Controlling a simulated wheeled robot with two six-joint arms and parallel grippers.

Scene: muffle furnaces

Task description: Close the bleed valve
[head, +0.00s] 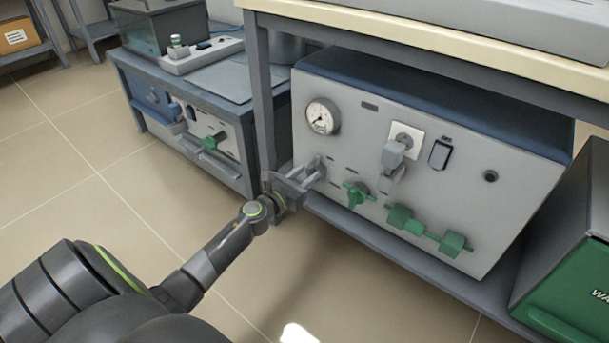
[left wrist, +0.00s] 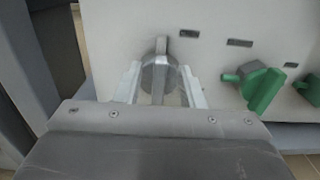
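A grey metal knob (head: 318,163) sits at the left of the pale front panel, below the round gauge (head: 322,117). In the left wrist view the knob (left wrist: 161,74) has an upright grip bar. My left gripper (head: 307,175) is at this knob, with its two fingers apart on either side of it. I cannot tell whether they touch it. A green valve handle (head: 355,195) is just to the right, and it also shows in the left wrist view (left wrist: 262,88). The panel labels are too small to read, so which one is the bleed valve is unclear. My right gripper is out of view.
Further right on the panel are a green valve pair (head: 427,228), a grey plug (head: 395,151) and a black switch (head: 440,154). A grey table leg (head: 263,115) stands close to the left of my gripper. The pale tabletop (head: 420,40) overhangs the panel. The tiled floor in front is clear.

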